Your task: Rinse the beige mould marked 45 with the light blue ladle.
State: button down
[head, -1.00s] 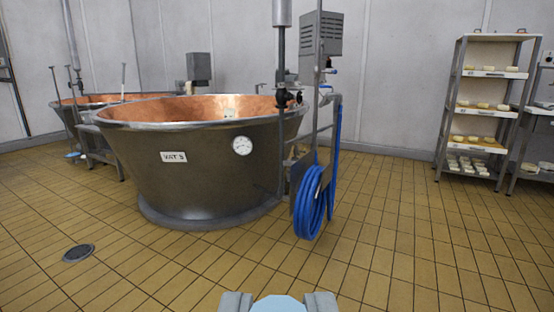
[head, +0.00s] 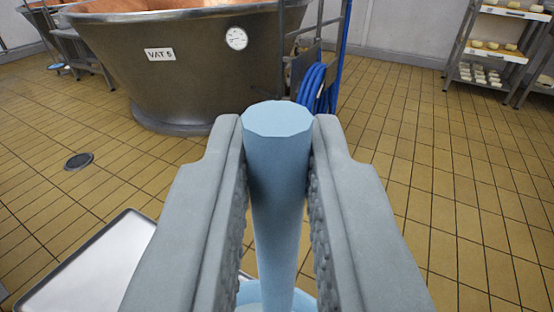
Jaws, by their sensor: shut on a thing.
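My gripper (head: 278,130) is shut on the light blue ladle (head: 279,185). Its two grey fingers press on the handle from left and right. The handle's flat end faces the camera and the handle runs down and away between the fingers. A light blue curved rim, likely the ladle's bowl, shows at the bottom edge, mostly hidden by the handle and fingers. I do not see the beige mould marked 45.
A metal tray or tabletop (head: 85,270) is at the lower left. A vat (head: 195,75) labelled VAT 5 stands behind, with a blue hose (head: 318,88) beside it. A shelf rack (head: 490,50) holds pale cheeses at the upper right. A drain (head: 78,161) lies in the tiled floor. Floor at right is clear.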

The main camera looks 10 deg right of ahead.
notch_tip(320, 180, down, 13)
jog(key=shift+r, duration=0.1)
dwell(0.7)
jog(key=shift+f, duration=0.65)
dwell(1.4)
jog(key=shift+r, duration=0.1)
dwell(0.9)
notch_tip(320, 180, up, 22)
dwell(0.8)
dwell(0.4)
